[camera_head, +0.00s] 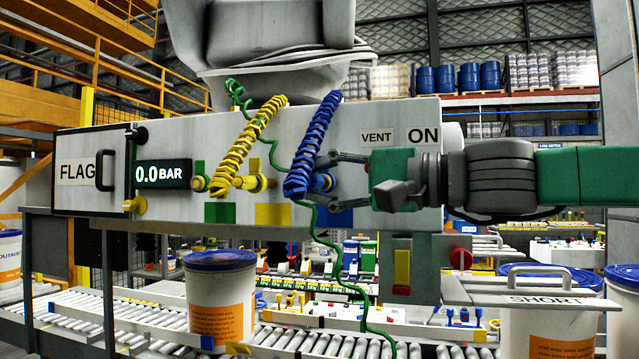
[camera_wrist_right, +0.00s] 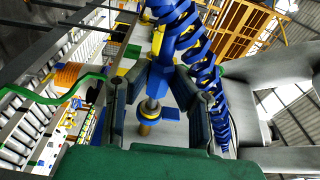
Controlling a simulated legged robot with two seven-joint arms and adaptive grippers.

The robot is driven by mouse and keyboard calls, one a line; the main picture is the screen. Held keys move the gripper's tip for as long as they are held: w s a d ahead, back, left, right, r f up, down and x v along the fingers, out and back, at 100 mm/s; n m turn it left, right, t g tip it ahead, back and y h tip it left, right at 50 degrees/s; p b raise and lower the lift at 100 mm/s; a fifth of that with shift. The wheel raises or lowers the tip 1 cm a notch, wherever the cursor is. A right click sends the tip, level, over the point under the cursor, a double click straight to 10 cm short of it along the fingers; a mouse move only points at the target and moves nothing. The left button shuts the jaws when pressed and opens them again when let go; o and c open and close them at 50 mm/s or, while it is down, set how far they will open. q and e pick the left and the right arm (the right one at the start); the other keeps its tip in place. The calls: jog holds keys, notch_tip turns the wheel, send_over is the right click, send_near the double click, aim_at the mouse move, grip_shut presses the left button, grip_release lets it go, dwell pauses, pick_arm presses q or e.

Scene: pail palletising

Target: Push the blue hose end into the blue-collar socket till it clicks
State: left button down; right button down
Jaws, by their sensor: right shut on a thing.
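The ribbed blue hose (camera_head: 312,145) hangs down the front of the grey panel (camera_head: 345,122). My right gripper (camera_head: 330,172) comes from the right and is shut on the blue hose end (camera_wrist_right: 160,82). In the wrist view its fingers (camera_wrist_right: 158,100) stand either side of the end. A grey metal tip (camera_wrist_right: 152,106) points at the blue-collar socket (camera_wrist_right: 153,116), which has a brass-coloured body. Tip and collar overlap in view; I cannot tell how deep the tip sits. In the head view the fingers and hose largely hide this socket. My left gripper is not in view.
A yellow hose (camera_head: 247,140) runs to a yellow fitting left of the blue hose. A thin green hose (camera_head: 318,235) hangs past the panel to the roller conveyor (camera_head: 90,325). The display (camera_head: 163,174) reads 0.0 BAR. A white pail (camera_head: 220,295) stands below.

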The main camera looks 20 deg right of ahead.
jog(key=shift+w+d, duration=0.1)
jog(key=shift+w, duration=0.05)
jog(key=shift+w+d, duration=0.2)
jog(key=shift+w, duration=0.1)
jog(key=shift+w+d+p, duration=0.25)
jog(key=shift+w+p, duration=0.1)
jog(key=c, duration=1.3)
grip_release()
